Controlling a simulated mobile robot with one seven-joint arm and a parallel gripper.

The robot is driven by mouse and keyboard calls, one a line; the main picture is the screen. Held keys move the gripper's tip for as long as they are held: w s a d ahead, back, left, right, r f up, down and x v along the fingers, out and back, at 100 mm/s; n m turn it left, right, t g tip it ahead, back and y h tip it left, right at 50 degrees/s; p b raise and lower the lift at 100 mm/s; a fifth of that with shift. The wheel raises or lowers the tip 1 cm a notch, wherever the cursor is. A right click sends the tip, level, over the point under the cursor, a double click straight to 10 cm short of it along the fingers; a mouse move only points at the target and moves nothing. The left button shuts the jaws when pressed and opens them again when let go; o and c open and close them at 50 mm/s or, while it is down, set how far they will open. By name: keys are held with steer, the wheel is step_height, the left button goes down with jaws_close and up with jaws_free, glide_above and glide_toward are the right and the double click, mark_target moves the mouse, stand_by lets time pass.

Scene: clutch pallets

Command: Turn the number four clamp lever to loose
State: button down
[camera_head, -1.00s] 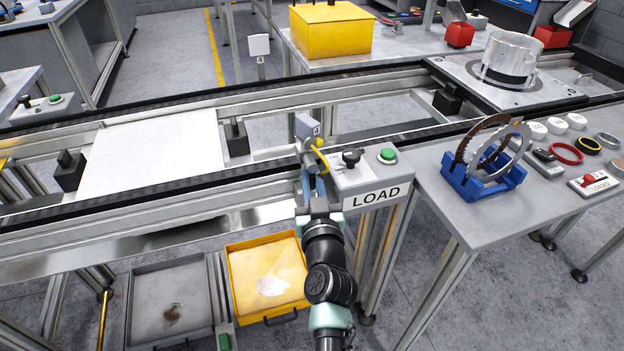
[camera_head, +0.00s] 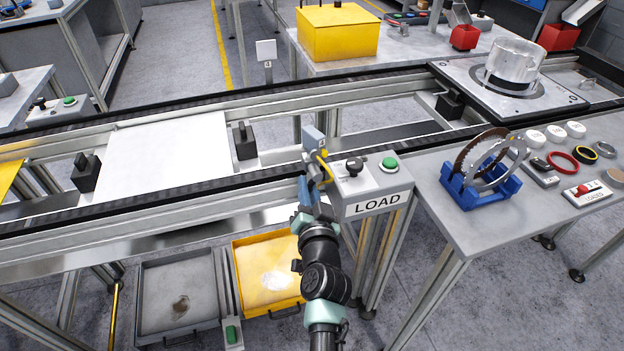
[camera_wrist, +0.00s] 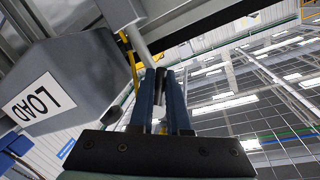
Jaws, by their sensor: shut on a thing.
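My gripper (camera_head: 314,172) reaches up to the clamp from the front. In the wrist view its two blue fingers (camera_wrist: 160,78) are close together around a narrow dark piece, which I take to be the lever's end. The fingers hide much of the lever, so its exact angle is hard to read.
The LOAD box (camera_head: 377,203), with a black knob (camera_head: 354,167) and green button (camera_head: 389,164), stands just right of my gripper. A blue rack (camera_head: 482,190) holds rings on the right table. A yellow tray (camera_head: 243,268) lies below. A white plate (camera_head: 165,157) spans the rails.

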steer(key=m+p, duration=0.1)
steer(key=m, duration=0.1)
steer(key=a+r+m+g+y+p, duration=0.1)
steer(key=m, duration=0.1)
steer(key=shift+s+r+m+p, duration=0.2)
steer(key=shift+m+p, duration=0.2)
steer(key=shift+a+r+m+y+p, duration=0.15)
steer(key=shift+r+m+y+p, duration=0.15)
steer(key=shift+m, duration=0.55)
steer(key=shift+a+r+m+y+p, duration=0.1)
steer(key=shift+r+m+y+p, duration=0.2)
steer(key=shift+m, duration=0.55)
steer(key=shift+f, duration=0.1)
steer(key=c, duration=0.9)
jaws_free()
steer(key=shift+s, duration=0.1)
steer(key=v, duration=1.3)
steer(key=shift+r, duration=0.25)
